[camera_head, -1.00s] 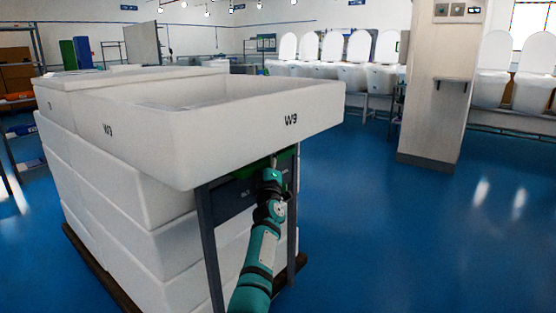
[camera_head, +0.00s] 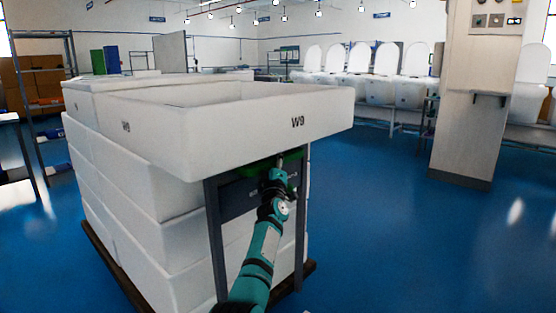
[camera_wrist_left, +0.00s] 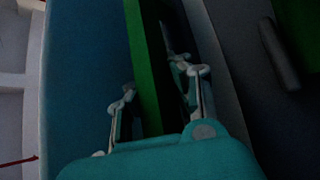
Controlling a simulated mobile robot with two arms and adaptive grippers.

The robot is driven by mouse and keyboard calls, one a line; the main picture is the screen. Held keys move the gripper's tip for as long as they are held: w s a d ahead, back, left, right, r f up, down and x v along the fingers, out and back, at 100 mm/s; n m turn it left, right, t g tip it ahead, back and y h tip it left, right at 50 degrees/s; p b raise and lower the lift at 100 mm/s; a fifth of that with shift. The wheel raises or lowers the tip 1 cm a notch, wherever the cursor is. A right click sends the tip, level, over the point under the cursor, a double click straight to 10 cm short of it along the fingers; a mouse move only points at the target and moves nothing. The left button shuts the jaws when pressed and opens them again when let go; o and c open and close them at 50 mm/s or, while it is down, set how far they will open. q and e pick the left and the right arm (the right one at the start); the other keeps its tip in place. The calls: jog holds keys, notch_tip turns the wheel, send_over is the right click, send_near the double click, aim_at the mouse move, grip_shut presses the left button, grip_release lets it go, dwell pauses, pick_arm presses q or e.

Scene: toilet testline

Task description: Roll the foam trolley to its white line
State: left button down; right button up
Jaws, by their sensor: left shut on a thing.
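The foam trolley (camera_head: 213,240) has dark grey legs and a green handle part (camera_head: 290,156) under the near edge of a large white W9 tub (camera_head: 250,128). My left gripper (camera_head: 278,172) reaches in under that edge on a teal arm. In the left wrist view, its two fingers (camera_wrist_left: 155,88) are closed on either side of a green bar (camera_wrist_left: 146,65). The trolley's lower part and wheels are mostly hidden by the arm and the picture edge. No white line is visible on the floor. My right gripper is not in view.
White blocks (camera_head: 130,225) are stacked on a dark base behind and left of the trolley's legs. A beige pillar (camera_head: 470,130) stands on the right. Blue floor (camera_head: 390,230) is open between them. Toilets (camera_head: 385,85) line the back; a shelf rack (camera_head: 45,85) stands left.

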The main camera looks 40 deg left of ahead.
pick_arm(q)
jog(key=shift+s+a+f, duration=0.1)
jog(key=shift+a+f, duration=0.3)
jog(key=shift+f, duration=0.1)
jog(key=c, duration=1.4)
grip_release()
jog(key=shift+a, duration=0.2)
jog(key=shift+s+d+f, duration=0.25)
jog(key=shift+s+d, duration=0.1)
jog(key=shift+d, duration=0.05)
jog(key=v, duration=1)
jog(key=shift+s+d, duration=0.25)
jog(key=shift+s, duration=0.15)
